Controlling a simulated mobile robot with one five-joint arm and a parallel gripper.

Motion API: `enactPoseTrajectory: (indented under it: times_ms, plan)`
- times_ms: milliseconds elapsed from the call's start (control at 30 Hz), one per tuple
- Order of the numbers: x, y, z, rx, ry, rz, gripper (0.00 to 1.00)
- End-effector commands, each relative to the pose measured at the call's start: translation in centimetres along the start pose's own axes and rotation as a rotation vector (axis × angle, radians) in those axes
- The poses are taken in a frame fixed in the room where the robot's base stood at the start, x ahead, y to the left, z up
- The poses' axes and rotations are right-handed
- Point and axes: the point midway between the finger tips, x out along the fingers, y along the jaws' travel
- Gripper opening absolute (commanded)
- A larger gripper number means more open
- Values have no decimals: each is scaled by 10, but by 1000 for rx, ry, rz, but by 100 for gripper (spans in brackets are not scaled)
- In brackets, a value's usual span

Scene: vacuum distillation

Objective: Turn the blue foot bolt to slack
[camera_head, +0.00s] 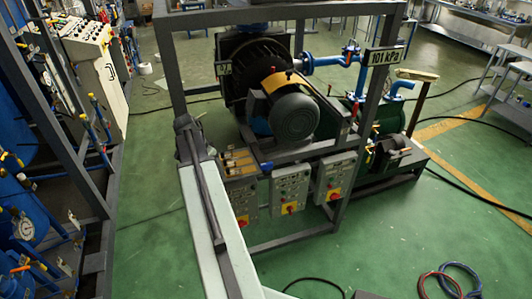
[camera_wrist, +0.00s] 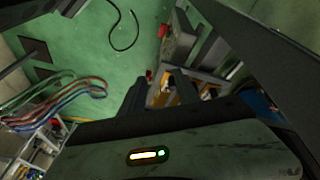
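My arm reaches up the left of the head view, and its dark end with my gripper (camera_head: 185,128) is beside the frame's left post. In the wrist view my gripper (camera_wrist: 160,88) shows two dark fingers apart with a gap between them, and nothing is held. A small blue piece (camera_head: 266,166) shows at the right end of the brown panel below the motor (camera_head: 294,117). It may be the blue foot bolt, but it is too small to tell. The brown panel (camera_wrist: 168,98) shows beyond and between the fingers. A blue patch (camera_wrist: 262,106) lies to the right.
A dark steel frame (camera_head: 166,60) surrounds the pump and motor. Control boxes with red knobs (camera_head: 290,186) hang below. A 101 kPa sign (camera_head: 384,56) is at the upper right. A blue-piped rack (camera_head: 95,170) stands left. Hoses (camera_head: 450,281) lie on open green floor.

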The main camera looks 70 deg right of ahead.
Motion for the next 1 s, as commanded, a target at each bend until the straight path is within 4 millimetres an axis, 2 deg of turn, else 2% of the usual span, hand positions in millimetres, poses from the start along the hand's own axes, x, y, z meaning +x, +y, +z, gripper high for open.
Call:
enactPoseTrajectory:
  times_ms: [33, 100, 200, 233, 333, 567, 900, 1000]
  plan:
    - [-1, 21, -51, 140, 15, 27, 38]
    - [7, 49, -99, 305, 38, 56, 38]
    - [15, 79, -140, 459, 61, 83, 38]
    - [17, 85, -147, 485, 66, 88, 38]
    - [20, 94, -157, 531, 73, 95, 38]
    - [32, 95, -156, 533, 73, 95, 38]
    - [91, 100, -157, 532, 72, 96, 38]
    - [100, 102, -158, 531, 72, 96, 38]
